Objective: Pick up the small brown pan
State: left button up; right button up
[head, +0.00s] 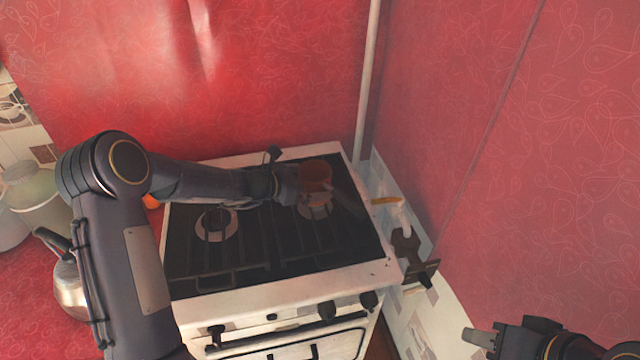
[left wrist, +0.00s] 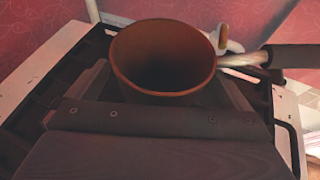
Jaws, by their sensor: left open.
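The small brown pan (head: 316,173) stands on the back right part of the stove's grate in the head view. In the left wrist view the pan (left wrist: 163,62) is upright and looks empty, with its handle (left wrist: 265,58) reaching to the right. My left gripper (head: 297,186) is open and right at the pan's near left side. Its dark body covers the lower part of the pan in the left wrist view, so I cannot tell whether the fingers touch the wall. My right gripper (head: 482,338) is low at the right, away from the stove; its jaw state is unclear.
The white stove (head: 270,305) has a dark grate with free burners at left and front. A kettle (head: 70,285) and pale pots (head: 38,198) stand at left. A gas valve (head: 408,250) and a red wall are close on the right.

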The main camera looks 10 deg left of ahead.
pick_arm(q)
jog(key=shift+x, duration=0.85)
jog(key=shift+c, duration=0.4)
jog(key=c, duration=1.2)
jog(key=shift+r, duration=0.15)
jog(key=shift+c, duration=0.9)
jog(key=shift+r, duration=0.2)
